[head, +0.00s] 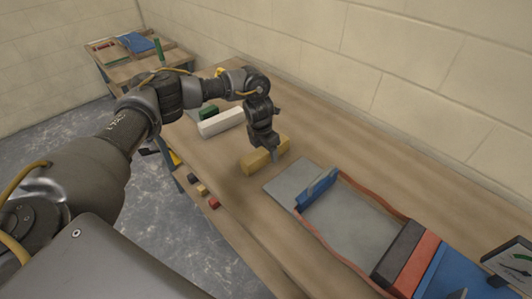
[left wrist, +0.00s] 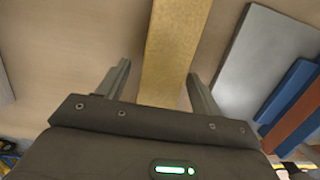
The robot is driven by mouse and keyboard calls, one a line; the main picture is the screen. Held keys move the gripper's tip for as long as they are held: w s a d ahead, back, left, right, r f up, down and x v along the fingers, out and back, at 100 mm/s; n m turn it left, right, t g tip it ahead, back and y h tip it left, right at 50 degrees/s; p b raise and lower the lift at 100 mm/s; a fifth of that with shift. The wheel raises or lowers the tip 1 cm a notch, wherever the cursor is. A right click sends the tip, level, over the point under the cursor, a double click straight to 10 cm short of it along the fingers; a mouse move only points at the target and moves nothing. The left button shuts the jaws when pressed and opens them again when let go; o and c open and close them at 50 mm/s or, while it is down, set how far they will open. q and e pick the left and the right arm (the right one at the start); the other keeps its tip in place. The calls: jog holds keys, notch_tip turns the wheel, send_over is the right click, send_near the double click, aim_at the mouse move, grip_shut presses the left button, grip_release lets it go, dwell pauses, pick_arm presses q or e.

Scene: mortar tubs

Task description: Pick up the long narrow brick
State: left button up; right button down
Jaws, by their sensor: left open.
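A long narrow yellow brick (head: 254,163) lies on the wooden table, left of a grey plate. My left gripper (head: 274,152) points down right over it, and its fingers hide part of the brick. In the left wrist view the yellow brick (left wrist: 172,50) runs lengthwise between the two open fingers of my left gripper (left wrist: 158,70), with a gap on each side. I cannot tell the exact height of the fingertips above the table. A long white block (head: 221,122) lies farther back on the table. My right gripper is not in view.
The grey plate (head: 288,180) adjoins a red-rimmed tray (head: 318,232) with an upright blue piece (head: 318,188). Dark (head: 398,254), red (head: 417,265) and blue blocks lie at the tray's near end. A green block (head: 208,112) is beside the white one. A gauge (head: 511,262) stands at right.

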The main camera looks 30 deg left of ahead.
pick_arm(q)
grip_shut()
jog(key=shift+w+r, duration=0.1)
dwell(0.3)
jog(key=shift+r+b, duration=0.35)
jog(key=shift+r, duration=0.15)
notch_tip(320, 180, up, 2)
jog(key=shift+d+r+b, duration=0.1)
jog(key=shift+b, duration=0.35)
jog(key=s+d+r, duration=0.7)
jog(key=s+r, duration=0.2)
jog(key=s, duration=0.3)
jog(key=shift+r, duration=0.35)
jog(key=shift+s, duration=0.1)
